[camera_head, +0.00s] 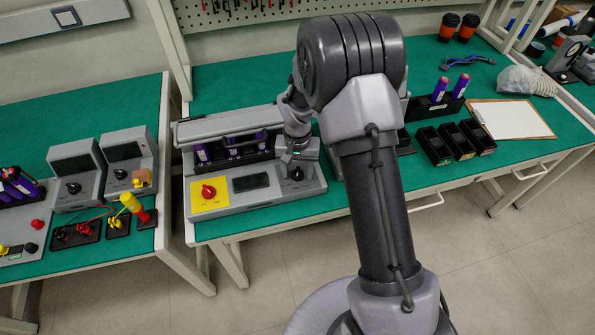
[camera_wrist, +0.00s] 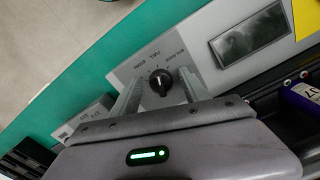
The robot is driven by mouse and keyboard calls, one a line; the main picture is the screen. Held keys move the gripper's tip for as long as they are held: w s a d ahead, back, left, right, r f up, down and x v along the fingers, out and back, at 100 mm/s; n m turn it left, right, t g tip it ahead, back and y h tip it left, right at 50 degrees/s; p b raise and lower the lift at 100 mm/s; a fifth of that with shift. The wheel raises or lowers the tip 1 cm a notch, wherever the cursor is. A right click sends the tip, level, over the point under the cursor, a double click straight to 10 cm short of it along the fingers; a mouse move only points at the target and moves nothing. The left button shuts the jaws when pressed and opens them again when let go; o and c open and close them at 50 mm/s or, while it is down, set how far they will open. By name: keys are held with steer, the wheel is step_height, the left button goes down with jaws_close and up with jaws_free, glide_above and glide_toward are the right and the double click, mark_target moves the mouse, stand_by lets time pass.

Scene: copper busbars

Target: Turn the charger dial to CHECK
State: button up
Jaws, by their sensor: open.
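The charger (camera_head: 263,197) is a grey box on the green bench. Its black dial (camera_head: 297,173) sits at the right of the front panel. The dial also shows in the wrist view (camera_wrist: 160,82), with small labels around it that are too small to read surely. The dial's pale mark is small, and I cannot tell which label it points to. My gripper (camera_head: 298,160) is over the dial from above. In the wrist view its two fingers (camera_wrist: 160,86) are open, one on each side of the dial. I cannot tell whether they touch it.
A red knob (camera_head: 208,191) on a yellow plate and a dark display (camera_head: 250,182) share the panel. Purple cells (camera_head: 203,153) sit in the bay behind. Black bins (camera_head: 433,146) and a clipboard (camera_head: 510,119) lie to the right. More instruments (camera_head: 128,160) stand on the left bench.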

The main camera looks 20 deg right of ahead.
steer(key=shift+c, duration=0.4)
jaws_close()
steer(key=n+p, duration=0.1)
steer(key=n, duration=0.2)
steer(key=shift+r, duration=0.15)
steer(key=n+p, duration=0.1)
steer(key=n, duration=0.1)
steer(key=n+p, duration=0.1)
steer(key=n, duration=0.1)
steer(key=shift+d+n, duration=0.2)
steer(key=shift+n, duration=0.1)
steer(key=n+p, duration=0.1)
steer(key=n, duration=0.3)
steer(key=shift+w+d+n+p, duration=0.1)
steer(key=shift+n+p, duration=0.2)
steer(key=shift+p, duration=0.05)
steer(key=shift+w+n+p, duration=0.1)
steer(key=shift+n+p, duration=0.45)
steer(key=shift+n, duration=1.25)
steer(key=shift+d, duration=0.1)
